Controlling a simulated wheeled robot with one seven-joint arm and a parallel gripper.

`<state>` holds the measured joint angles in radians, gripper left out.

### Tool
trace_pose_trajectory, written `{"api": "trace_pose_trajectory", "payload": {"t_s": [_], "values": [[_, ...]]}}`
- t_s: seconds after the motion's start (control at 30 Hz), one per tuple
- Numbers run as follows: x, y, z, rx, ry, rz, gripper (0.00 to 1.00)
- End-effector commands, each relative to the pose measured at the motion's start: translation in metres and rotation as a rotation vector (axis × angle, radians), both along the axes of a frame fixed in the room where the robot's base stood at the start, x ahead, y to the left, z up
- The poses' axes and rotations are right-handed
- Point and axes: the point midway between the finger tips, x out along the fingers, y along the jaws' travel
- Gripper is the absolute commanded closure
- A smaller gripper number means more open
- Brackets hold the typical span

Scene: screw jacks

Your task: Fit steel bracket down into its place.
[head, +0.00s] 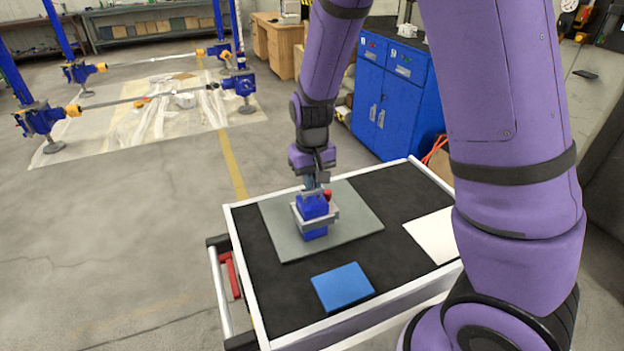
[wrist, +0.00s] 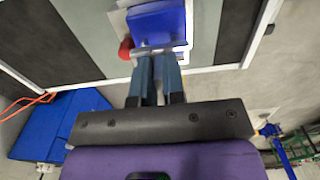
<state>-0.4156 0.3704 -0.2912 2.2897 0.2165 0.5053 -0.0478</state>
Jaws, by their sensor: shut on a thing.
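The steel bracket (head: 333,215) is a light grey piece around the middle of a blue block (head: 315,233) on the grey plate. In the wrist view a grey edge of the bracket (wrist: 144,51) shows at my fingertips, beside the blue block (wrist: 158,22). My gripper (head: 313,189) points down from above and is shut on the bracket; its fingers also show in the wrist view (wrist: 157,58). A red knob (head: 327,194) sits close beside the fingers. I cannot tell whether the bracket is fully seated, since the contact below is hidden.
The grey plate (head: 282,231) lies on a black-topped cart with a white rim (head: 238,262). A blue flat pad (head: 342,287) lies near the front, and a white sheet (head: 434,235) at the right. A blue cabinet (head: 385,105) stands behind the cart.

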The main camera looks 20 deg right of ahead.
Motion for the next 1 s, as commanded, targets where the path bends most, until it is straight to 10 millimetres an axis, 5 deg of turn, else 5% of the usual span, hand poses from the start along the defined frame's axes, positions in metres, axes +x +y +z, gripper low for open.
{"api": "trace_pose_trajectory", "payload": {"t_s": [1.0], "values": [[0.000,0.000,-0.011,0.000,0.000,0.000,1.00]]}}
